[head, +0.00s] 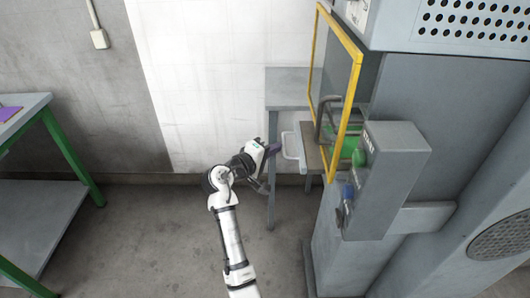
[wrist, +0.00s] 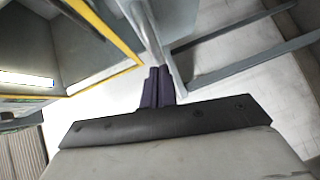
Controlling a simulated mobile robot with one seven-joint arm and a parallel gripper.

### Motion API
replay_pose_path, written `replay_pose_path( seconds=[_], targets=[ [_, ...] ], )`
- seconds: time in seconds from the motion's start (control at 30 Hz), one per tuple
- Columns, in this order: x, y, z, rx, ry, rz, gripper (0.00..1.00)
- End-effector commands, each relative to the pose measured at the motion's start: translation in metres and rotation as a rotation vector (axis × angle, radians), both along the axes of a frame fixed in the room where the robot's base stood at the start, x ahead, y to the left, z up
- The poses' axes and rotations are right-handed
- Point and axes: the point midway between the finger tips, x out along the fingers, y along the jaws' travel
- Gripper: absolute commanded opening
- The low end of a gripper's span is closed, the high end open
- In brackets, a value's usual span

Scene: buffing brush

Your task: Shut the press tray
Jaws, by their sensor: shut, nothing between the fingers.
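The inner part of the tray is hidden by the press guard and control box.
The yellow-framed clear guard (head: 357,60) stands right of my gripper and also edges the wrist view (wrist: 110,38). The grey control box (head: 382,165) juts out below it. A grey stand (head: 287,90) is behind. A green-legged table (head: 60,150) stands far left; floor between is clear.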

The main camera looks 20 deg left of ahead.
Motion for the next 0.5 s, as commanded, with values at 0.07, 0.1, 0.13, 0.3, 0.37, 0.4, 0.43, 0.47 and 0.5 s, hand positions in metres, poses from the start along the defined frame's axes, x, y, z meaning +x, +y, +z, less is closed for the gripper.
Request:
replay_pose_path(
  seconds=[0.07, 0.1, 0.13, 0.3, 0.37, 0.4, 0.43, 0.47, 0.5],
  targets=[
    [0.005, -0.012, 0.001, 0.001, 0.001, -0.005, 0.00],
    [0.007, -0.018, 0.001, 0.001, 0.001, -0.006, 0.00],
    [0.009, -0.023, 0.001, 0.000, 0.001, -0.007, 0.00],
    [0.017, -0.051, 0.001, 0.000, 0.001, -0.007, 0.00],
    [0.020, -0.059, 0.001, 0.001, 0.002, -0.006, 0.00],
    [0.021, -0.064, 0.001, 0.001, 0.001, -0.006, 0.00],
    [0.022, -0.067, 0.001, 0.001, 0.001, -0.005, 0.00],
    [0.023, -0.070, 0.001, 0.001, 0.001, -0.004, 0.00],
    [0.024, -0.073, 0.000, 0.001, 0.001, -0.004, 0.00]
  ],
)
